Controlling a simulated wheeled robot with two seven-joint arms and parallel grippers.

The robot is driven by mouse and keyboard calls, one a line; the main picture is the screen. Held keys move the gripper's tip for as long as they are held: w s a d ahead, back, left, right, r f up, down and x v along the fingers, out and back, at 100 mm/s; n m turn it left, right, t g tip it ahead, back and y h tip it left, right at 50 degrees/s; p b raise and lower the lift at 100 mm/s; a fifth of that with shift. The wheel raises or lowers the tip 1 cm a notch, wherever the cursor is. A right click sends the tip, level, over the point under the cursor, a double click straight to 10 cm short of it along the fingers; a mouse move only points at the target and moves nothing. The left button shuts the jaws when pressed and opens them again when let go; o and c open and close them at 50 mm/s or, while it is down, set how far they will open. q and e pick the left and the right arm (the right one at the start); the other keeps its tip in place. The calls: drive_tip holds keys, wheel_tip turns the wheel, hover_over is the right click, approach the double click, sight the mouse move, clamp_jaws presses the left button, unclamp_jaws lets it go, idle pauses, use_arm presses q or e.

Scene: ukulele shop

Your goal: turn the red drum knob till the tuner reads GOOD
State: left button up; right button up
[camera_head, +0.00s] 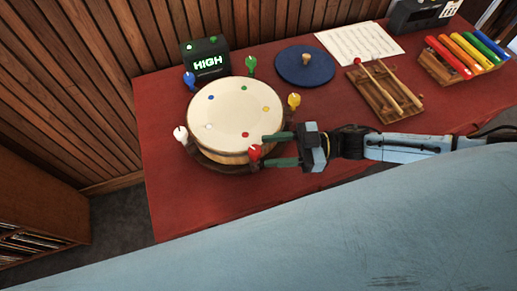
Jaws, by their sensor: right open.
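The drum (228,112) stands on the red table with a cream head marked with coloured dots. The red knob (255,152) sits at its front right rim. Other knobs around the rim are white (180,134), blue (189,80), green (251,65) and yellow (294,101). The black tuner (206,60) behind the drum reads HIGH in green. My right gripper (267,150) comes from the right with its fingers open, one on each side of the red knob. Whether a finger touches the knob I cannot tell. My left gripper is out of view.
A blue disc (318,66) with a wooden knob lies behind. A wooden tray (385,104) with beaters, a music sheet (350,43), a rack of coloured tubes (462,66) and a dark device (418,17) fill the right. The red table (170,208) is clear at front left.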

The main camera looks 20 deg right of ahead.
drive_tip(key=v, duration=0.8)
drive_tip(key=shift+d+b, duration=0.3)
drive_tip(key=shift+b, duration=0.1)
drive_tip(key=shift+s, duration=0.15)
